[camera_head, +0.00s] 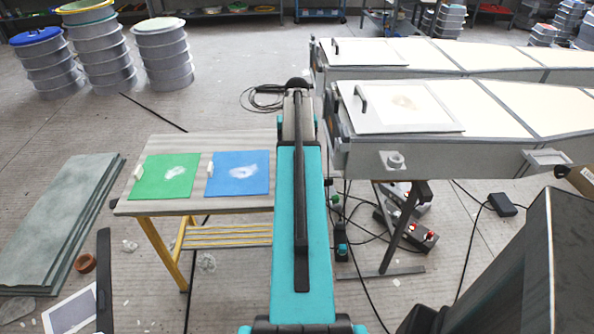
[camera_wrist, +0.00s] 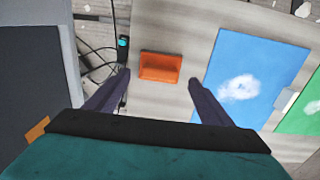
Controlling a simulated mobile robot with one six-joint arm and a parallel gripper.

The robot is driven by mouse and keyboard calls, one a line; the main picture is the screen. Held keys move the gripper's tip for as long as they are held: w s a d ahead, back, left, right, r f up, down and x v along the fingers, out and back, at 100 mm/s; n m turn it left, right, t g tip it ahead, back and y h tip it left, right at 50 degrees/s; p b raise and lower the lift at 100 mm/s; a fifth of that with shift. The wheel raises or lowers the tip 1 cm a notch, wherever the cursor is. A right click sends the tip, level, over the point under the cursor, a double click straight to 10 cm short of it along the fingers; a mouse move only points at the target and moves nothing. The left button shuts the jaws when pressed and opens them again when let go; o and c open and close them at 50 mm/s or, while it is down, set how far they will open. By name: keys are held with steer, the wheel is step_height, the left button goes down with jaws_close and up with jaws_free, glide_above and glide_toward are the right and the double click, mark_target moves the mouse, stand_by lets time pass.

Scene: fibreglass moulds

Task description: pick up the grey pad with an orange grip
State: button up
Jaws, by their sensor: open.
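In the wrist view an orange grip (camera_wrist: 160,67) lies on a pale grey, streaked surface. I cannot make out the outline of a grey pad around it against the similar grey bench (camera_head: 240,145). My gripper (camera_wrist: 159,78) is open, its two dark fingers apart, and the orange grip shows between and just beyond the fingertips. Nothing is held. I cannot tell the height of the fingers above it. In the head view my arm covers this part of the bench, so the orange grip is hidden there.
A blue pad (camera_head: 238,180) and a green pad (camera_head: 163,180) with pale grips lie on the bench, left of my arm. Long white moulds (camera_head: 480,115) stand on the right. Cables and grey sheets (camera_head: 62,215) lie on the floor.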

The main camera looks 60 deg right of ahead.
steer(key=shift+f, duration=0.15)
steer(key=shift+w+f+p, duration=0.1)
steer(key=shift+f+p, duration=0.3)
steer(key=shift+f, duration=2.05)
steer(key=c, duration=1.2)
steer(key=shift+r, duration=0.15)
steer(key=shift+r+b, duration=0.3)
steer(key=shift+r, duration=1.15)
steer(key=shift+a+r, duration=0.2)
steer(key=s+a, duration=0.3)
steer(key=a, duration=0.1)
steer(key=s+a+r+b, duration=0.1)
steer(key=s+a, duration=0.2)
steer(key=a, duration=0.1)
steer(key=s+a, duration=0.3)
steer(key=a, duration=0.1)
steer(key=shift+s+a+r+b, duration=0.1)
steer(key=shift+s+r+b, duration=0.15)
steer(key=shift+s+b, duration=0.1)
